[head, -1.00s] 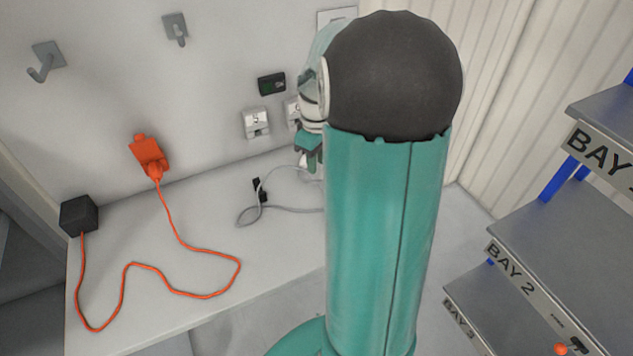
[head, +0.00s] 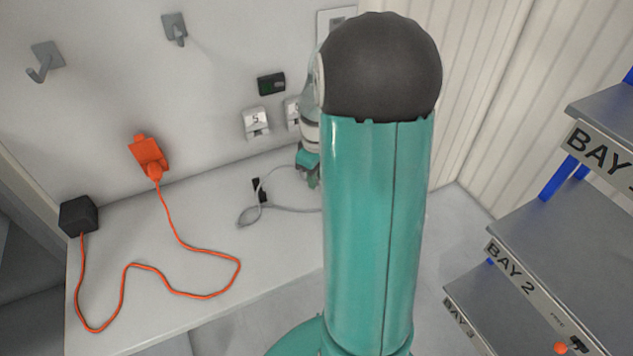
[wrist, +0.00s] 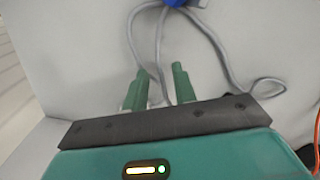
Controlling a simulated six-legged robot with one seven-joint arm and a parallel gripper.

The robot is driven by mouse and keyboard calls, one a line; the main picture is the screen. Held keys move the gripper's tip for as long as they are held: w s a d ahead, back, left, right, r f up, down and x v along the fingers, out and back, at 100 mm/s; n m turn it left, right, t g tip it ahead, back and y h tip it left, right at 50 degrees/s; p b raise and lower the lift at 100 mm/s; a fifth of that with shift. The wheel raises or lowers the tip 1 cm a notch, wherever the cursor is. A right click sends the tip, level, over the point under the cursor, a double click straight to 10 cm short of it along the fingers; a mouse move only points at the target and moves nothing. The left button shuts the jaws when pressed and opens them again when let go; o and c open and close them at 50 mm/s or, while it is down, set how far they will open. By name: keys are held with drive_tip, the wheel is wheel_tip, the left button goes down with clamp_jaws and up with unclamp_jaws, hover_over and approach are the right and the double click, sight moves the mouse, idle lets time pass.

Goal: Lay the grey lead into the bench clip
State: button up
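The grey lead (head: 285,208) lies on the bench, with a tight bend at its left end, and runs right until my arm hides it. It also shows in the wrist view (wrist: 219,45) as grey strands. A small black piece (head: 257,190), which looks like the bench clip, stands beside the lead's bend. My gripper (head: 313,183) is low over the bench, right of that piece and partly hidden by my arm. In the wrist view its green fingers (wrist: 160,88) are apart. One grey strand runs down between them; I cannot tell whether it touches either finger.
An orange lead (head: 205,297) runs across the bench from an orange plug (head: 150,157) to a black box (head: 79,216). Bay shelves (head: 545,265) stand at right. The bench front is partly clear.

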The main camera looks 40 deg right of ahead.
drive_tip(key=shift+f, duration=1.2)
clamp_jaws()
drive_tip(key=shift+r, duration=3.05)
drive_tip(key=shift+w+a+f+n, duration=0.45)
drive_tip(key=shift+w+a+n, duration=0.6)
drive_tip(key=shift+w+a, duration=0.4)
drive_tip(key=shift+w+a+f+n, duration=0.45)
drive_tip(key=shift+w+a+n, duration=0.55)
drive_tip(key=shift+w+a, duration=0.45)
drive_tip(key=shift+w+a+f+n, duration=0.45)
drive_tip(key=shift+w+a+n, duration=0.7)
drive_tip(key=shift+a, duration=0.55)
